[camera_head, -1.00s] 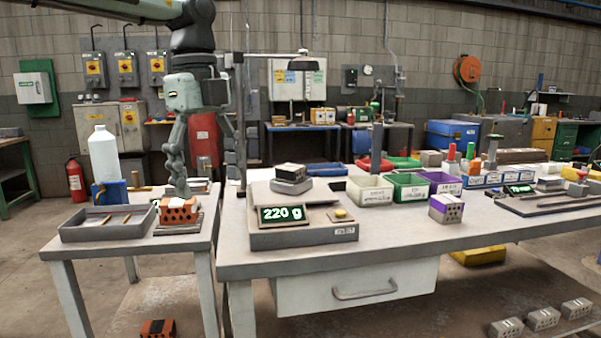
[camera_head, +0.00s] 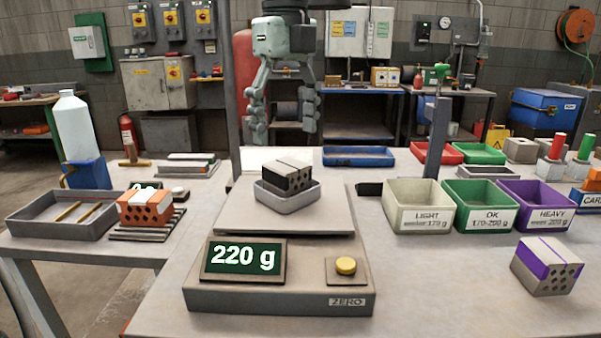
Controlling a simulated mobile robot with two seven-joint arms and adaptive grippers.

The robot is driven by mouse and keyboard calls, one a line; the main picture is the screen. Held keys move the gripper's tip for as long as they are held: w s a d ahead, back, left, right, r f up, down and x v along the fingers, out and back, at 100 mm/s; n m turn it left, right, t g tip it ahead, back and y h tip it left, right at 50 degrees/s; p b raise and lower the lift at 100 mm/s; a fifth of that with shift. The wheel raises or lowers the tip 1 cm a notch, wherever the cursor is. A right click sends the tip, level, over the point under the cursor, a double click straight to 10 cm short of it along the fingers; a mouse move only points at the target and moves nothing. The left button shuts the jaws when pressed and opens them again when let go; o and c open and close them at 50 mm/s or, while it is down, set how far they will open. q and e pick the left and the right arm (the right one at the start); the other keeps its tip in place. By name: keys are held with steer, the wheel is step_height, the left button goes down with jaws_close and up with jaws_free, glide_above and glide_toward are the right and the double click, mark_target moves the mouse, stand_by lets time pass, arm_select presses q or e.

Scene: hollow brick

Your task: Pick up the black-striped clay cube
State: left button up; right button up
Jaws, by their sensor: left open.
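A small grey cube with a black band (camera_head: 287,176) sits in a shallow grey tray (camera_head: 288,201) on the scale's plate (camera_head: 322,212). The scale's display (camera_head: 243,258) reads 220 g. My left gripper (camera_head: 284,135) points down with its fingers spread, empty. In the picture it is above the cube, apart from it; it looks somewhat behind it. My right gripper is not in view.
Bins marked LIGHT (camera_head: 414,220), OK (camera_head: 482,219) and HEAVY (camera_head: 542,220) stand right of the scale. A purple-striped cube (camera_head: 548,272) lies in front of them. An orange holed brick (camera_head: 146,212) and a grey tray (camera_head: 52,232) are at left.

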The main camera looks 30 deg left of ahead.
mark_target(287, 164)
arm_select(q)
steer(key=f, duration=0.6)
steer(key=shift+w+a+f+p, duration=0.2)
steer(key=shift+a+f+p, duration=0.1)
steer(key=shift+f, duration=0.15)
steer(key=c, duration=1.4)
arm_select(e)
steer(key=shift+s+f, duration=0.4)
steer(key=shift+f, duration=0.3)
